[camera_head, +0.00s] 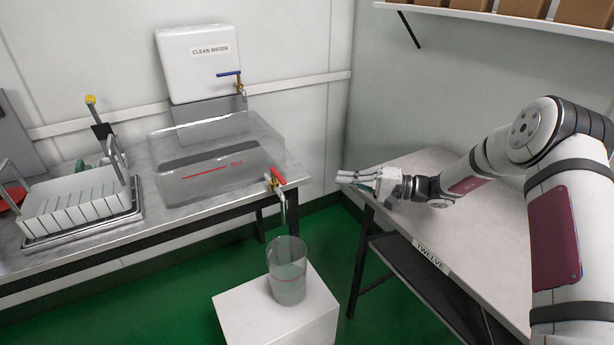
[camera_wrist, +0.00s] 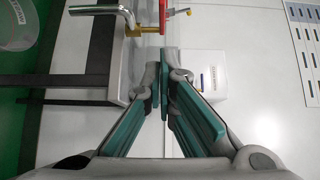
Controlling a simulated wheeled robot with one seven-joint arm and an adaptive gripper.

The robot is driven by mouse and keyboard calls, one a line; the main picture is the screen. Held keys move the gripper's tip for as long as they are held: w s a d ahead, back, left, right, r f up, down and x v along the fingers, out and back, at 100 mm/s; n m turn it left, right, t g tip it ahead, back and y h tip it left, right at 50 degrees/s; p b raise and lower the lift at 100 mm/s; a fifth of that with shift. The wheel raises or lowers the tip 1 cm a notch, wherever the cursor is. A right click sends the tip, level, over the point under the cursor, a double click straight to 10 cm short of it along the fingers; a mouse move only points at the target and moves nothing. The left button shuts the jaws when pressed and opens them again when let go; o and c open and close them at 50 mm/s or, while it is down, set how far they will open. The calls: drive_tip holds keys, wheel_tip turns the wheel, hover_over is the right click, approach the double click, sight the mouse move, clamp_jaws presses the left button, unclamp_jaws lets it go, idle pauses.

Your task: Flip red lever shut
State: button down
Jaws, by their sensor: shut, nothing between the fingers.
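The red lever (camera_head: 278,176) sits on top of a brass tap at the right front of a clear tank (camera_head: 215,180). In the wrist view the red lever (camera_wrist: 163,15) is at the top edge, partly cut off, beside the brass valve body (camera_wrist: 140,29) and metal spout (camera_wrist: 95,9). My gripper (camera_head: 343,177) is to the right of the lever in the head view, pointing left at it, with a gap between. In the wrist view my gripper's teal fingertips (camera_wrist: 163,62) are together and empty, just below the lever. I cannot tell whether water runs from the spout.
A clear jug (camera_head: 288,284) stands on a white pedestal (camera_head: 240,314) below the tap. A white clean water tank (camera_head: 195,60) with a blue-handled tap (camera_head: 230,73) is behind. A white rack (camera_head: 75,208) stands left. A side table (camera_head: 425,218) lies under my arm.

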drive_tip(key=shift+w+d+f, duration=0.3)
drive_tip(key=shift+w+d, duration=0.05)
drive_tip(key=shift+w, duration=0.1)
drive_tip(key=shift+a, duration=0.1)
drive_tip(key=a, duration=1.3)
drive_tip(key=shift+s+b, duration=0.15)
drive_tip(key=shift+b, duration=0.2)
